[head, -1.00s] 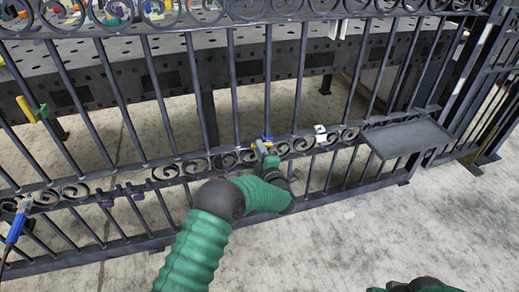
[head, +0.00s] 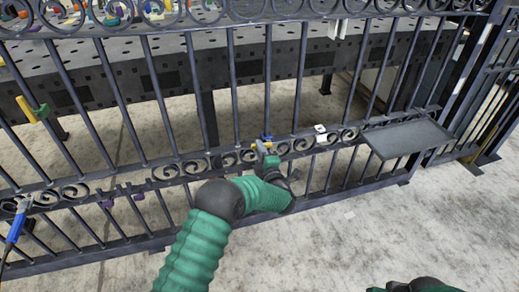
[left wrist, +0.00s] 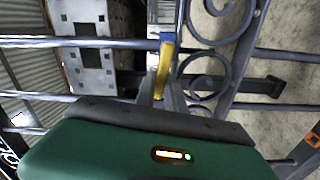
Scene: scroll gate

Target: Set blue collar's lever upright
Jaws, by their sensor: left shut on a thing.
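The blue collar (head: 266,138) sits on a bar of the dark metal gate, at the row of scrolls. It shows in the left wrist view (left wrist: 167,38) at the upper end of a yellow lever (left wrist: 162,70). The lever runs from the collar down between my fingers and leans slightly in that view. My left gripper (left wrist: 160,98) is shut on the lower part of the lever; its fingertips partly hide it. In the head view the gripper (head: 263,149) is just below the collar, and the lever is tiny there.
A white piece (head: 320,129) is on the gate right of the collar. A grey shelf (head: 408,139) juts out further right. A blue-handled thing (head: 16,228) and a yellow-and-green piece (head: 33,110) are at left. A perforated table (head: 170,66) stands behind the gate.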

